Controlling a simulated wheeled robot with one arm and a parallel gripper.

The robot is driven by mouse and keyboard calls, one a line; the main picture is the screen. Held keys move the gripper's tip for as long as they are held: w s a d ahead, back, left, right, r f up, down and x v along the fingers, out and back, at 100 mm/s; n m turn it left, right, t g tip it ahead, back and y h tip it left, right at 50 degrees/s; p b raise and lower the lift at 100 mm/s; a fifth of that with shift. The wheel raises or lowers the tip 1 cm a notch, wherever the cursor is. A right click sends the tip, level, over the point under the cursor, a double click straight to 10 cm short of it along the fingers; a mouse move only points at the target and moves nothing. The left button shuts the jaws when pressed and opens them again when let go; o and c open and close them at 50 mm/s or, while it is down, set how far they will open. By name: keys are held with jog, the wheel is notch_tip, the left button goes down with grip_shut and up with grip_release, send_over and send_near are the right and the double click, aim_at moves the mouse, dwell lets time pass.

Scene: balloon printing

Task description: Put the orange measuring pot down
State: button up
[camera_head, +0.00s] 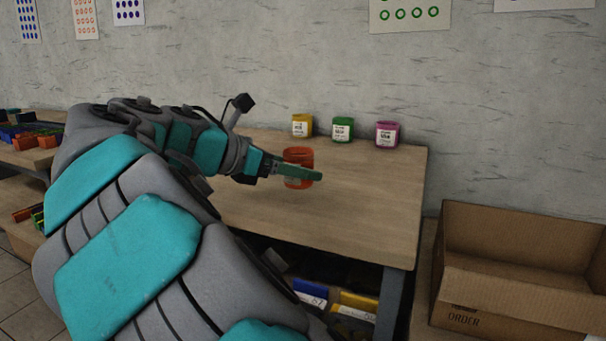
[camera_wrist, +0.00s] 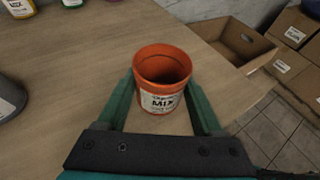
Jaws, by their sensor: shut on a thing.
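The orange measuring pot (camera_head: 299,156) is upright over the wooden table in the head view. In the wrist view the orange pot (camera_wrist: 163,72) shows its open, empty-looking top and a white label with "MIX" on it. My gripper (camera_head: 305,173) has its green fingers on either side of the pot and is shut on it. In the wrist view my gripper (camera_wrist: 163,98) reaches round the pot from both sides. I cannot tell whether the pot's base touches the tabletop (camera_head: 360,215).
Yellow (camera_head: 302,125), green (camera_head: 342,129) and magenta (camera_head: 387,133) labelled pots stand along the table's back edge by the wall. An open cardboard box (camera_head: 520,262) is at the right, beyond the table's edge. The tabletop right of the pot is clear.

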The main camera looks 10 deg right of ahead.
jog(key=w+d, duration=0.1)
jog(key=w, duration=0.5)
jog(key=w+d+f, duration=0.1)
jog(key=w, duration=0.2)
jog(key=shift+w+d, duration=0.25)
jog(key=shift+d, duration=0.05)
jog(key=shift+f, duration=1.7)
jog(key=o, duration=1.4)
jog(key=shift+f, duration=0.1)
jog(key=v, duration=1.1)
jog(key=shift+p, duration=0.4)
jog(key=shift+s+a+r, duration=0.15)
jog(key=shift+a+r, duration=0.15)
jog(key=shift+a, duration=0.15)
